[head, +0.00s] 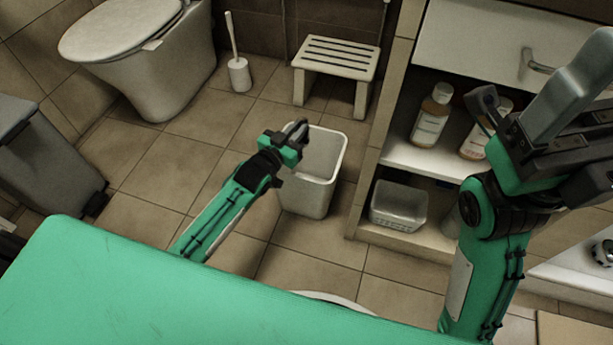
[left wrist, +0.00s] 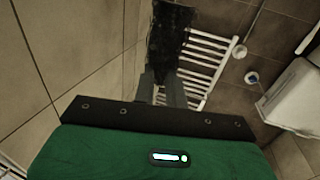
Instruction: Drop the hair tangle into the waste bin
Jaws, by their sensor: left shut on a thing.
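The waste bin (head: 308,197) is a white open-topped bin standing on the tiled floor in the middle of the head view. My left gripper (head: 299,130) is over the left part of its rim. In the left wrist view my left gripper (left wrist: 163,88) is shut on a dark, blurry strip, the hair tangle (left wrist: 171,45), which extends past the fingertips. In the head view the tangle is hard to tell from the dark fingers. My right gripper (head: 545,125) is raised at the right, near the shelf; its finger state is unclear.
A slatted stool (head: 335,57) stands behind the bin. A toilet brush (head: 238,72) and toilet (head: 165,75) are further left. A shelf unit (head: 425,165) with bottles and a basket (head: 398,206) stands right of the bin. A grey pedal bin (head: 50,160) is at the far left.

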